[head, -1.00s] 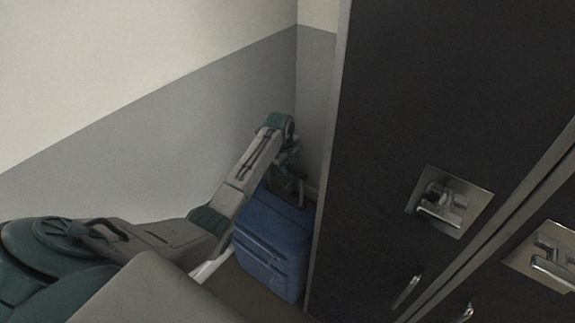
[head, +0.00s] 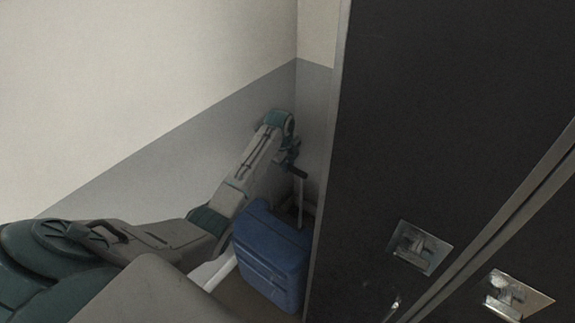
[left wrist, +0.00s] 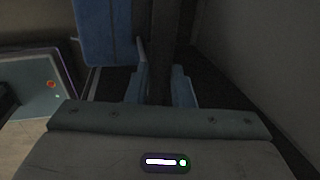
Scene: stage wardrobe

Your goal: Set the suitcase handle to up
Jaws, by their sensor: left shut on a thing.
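The blue suitcase (head: 270,252) stands upright on the floor in the corner, beside the dark cabinet. Its handle (head: 300,203) is drawn out above the top, with a pale rod and a dark grip. My left gripper (head: 291,160) is at the grip, above the suitcase, and is shut on the handle. In the left wrist view, the gripper's fingers (left wrist: 160,90) stand on both sides of the dark handle grip (left wrist: 160,45). The suitcase also shows there at the top (left wrist: 108,35). My right gripper is not in view.
A tall dark cabinet (head: 430,130) with metal latches (head: 419,247) stands close on the right of the suitcase. A grey and cream wall (head: 190,160) is behind and to the left. Room around the suitcase is tight.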

